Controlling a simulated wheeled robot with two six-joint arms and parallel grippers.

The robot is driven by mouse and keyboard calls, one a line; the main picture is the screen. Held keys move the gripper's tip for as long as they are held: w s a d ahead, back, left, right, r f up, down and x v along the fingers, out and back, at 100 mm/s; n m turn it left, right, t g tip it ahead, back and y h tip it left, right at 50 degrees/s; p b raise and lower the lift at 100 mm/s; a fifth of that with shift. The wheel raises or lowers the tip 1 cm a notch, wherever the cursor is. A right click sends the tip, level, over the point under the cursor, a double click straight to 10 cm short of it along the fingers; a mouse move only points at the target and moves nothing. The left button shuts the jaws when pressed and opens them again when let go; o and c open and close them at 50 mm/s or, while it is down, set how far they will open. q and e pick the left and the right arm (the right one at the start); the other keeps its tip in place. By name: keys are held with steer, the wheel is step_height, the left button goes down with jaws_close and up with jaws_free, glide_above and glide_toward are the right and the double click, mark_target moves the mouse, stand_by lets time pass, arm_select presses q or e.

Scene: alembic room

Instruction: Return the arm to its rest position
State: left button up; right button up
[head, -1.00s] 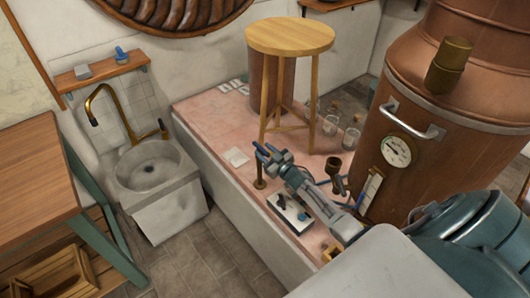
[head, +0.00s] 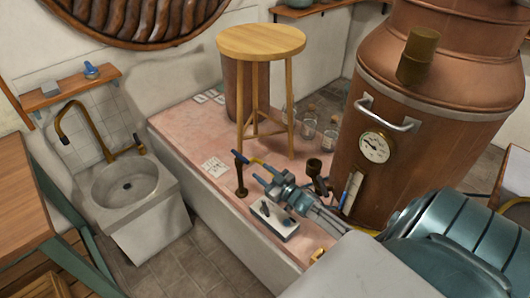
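My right gripper (head: 264,182) is over the pink-topped platform, its arm coming in from the lower right. Its blue fingertips look apart, with nothing visible between them. It is just right of a dark brown stand (head: 241,178) and above and behind a small white box with dark knobs (head: 274,219). A thin blue and yellow piece (head: 258,162) runs from the top of the stand toward the gripper; I cannot tell whether they touch. My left gripper is not in view.
A wooden stool (head: 261,43) stands on the platform (head: 180,125), with glass jars (head: 309,128) behind it. A large copper still (head: 440,110) with a gauge (head: 374,147) rises on the right. A sink (head: 128,185) and wooden table (head: 25,200) are left.

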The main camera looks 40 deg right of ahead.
steer(key=shift+s, duration=0.3)
stand_by(0.4)
